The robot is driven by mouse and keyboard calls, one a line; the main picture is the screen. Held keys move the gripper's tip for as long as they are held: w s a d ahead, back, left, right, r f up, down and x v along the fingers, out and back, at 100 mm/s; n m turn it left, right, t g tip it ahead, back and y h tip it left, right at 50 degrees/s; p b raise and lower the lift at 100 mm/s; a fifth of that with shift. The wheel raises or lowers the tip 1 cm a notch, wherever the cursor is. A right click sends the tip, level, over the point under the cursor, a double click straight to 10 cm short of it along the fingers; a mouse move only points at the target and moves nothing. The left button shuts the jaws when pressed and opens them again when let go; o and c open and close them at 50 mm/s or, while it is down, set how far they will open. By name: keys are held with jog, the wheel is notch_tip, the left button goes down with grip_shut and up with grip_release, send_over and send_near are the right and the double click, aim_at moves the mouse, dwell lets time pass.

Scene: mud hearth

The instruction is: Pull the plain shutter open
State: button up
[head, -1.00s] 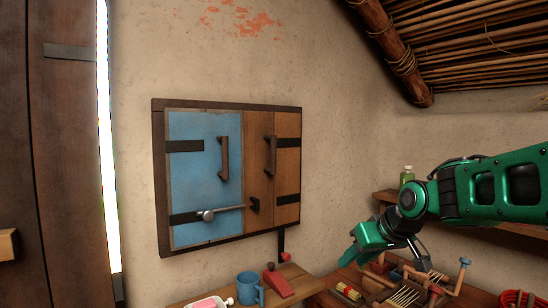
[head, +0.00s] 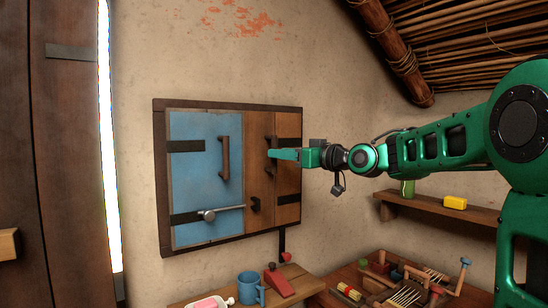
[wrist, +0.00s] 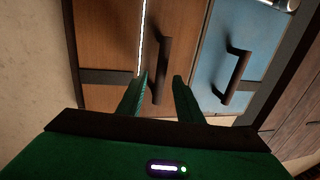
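The plain shutter (head: 287,165) is bare brown wood, at the right of the dark wall frame, and looks closed. Its dark upright handle (head: 271,143) also shows in the wrist view (wrist: 164,55). My gripper (head: 273,154) is at this handle, reaching from the right. In the wrist view, its two green fingers (wrist: 160,80) are apart, with the lower part of the handle showing between them. I cannot tell whether they touch it. The blue shutter (head: 200,160) on the left has its own handle (head: 223,158).
A grey metal bolt (head: 225,210) lies across the lower blue shutter, toward a dark catch (head: 254,204). Below stand a blue mug (head: 249,288) and a red wedge-shaped thing (head: 278,281). A shelf (head: 425,204) with a yellow block (head: 455,203) is at the right.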

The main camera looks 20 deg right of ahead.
aim_at(274, 169)
jog(key=shift+x, duration=2)
grip_shut()
